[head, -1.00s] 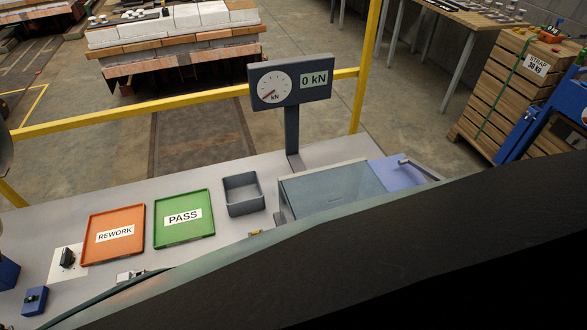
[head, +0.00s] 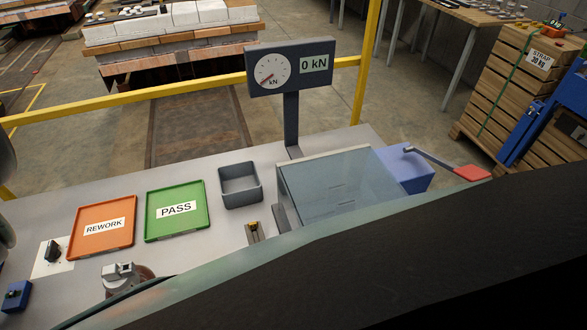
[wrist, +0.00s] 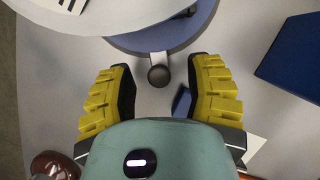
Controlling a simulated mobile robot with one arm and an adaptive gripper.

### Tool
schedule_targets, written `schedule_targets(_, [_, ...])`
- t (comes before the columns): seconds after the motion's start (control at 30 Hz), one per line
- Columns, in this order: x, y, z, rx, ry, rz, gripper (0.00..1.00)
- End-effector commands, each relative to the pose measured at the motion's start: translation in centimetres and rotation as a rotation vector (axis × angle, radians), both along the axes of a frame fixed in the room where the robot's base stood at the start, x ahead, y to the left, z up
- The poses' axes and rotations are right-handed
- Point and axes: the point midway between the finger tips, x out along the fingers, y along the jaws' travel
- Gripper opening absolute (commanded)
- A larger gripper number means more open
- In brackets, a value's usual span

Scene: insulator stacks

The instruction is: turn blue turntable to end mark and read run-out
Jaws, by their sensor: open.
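In the wrist view, the blue turntable (wrist: 195,32) shows as a round blue rim at the top, partly covered by a pale disc (wrist: 95,12) with black marks. A short light arm with a dark round knob (wrist: 159,76) sticks out from the rim towards me. My gripper (wrist: 160,70) is open, with one yellow ribbed finger on each side of the knob. I see a gap between the knob and each finger. The end mark and a run-out reading are not clearly visible. The head view does not clearly show the turntable or my gripper.
A blue block (wrist: 292,58) stands right of my gripper. A brown glossy piece (wrist: 55,165) is at lower left. The head view shows the orange REWORK tray (head: 103,246), green PASS tray (head: 176,232), grey bin (head: 240,199) and a gauge reading 0 kN (head: 290,90).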

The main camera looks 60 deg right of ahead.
Motion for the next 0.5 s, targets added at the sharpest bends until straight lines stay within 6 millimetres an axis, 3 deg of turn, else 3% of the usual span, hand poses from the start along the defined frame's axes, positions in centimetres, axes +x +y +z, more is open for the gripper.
schedule_targets(0.5, [-0.01,0.39,-0.62,0.000,-0.002,0.004,0.52])
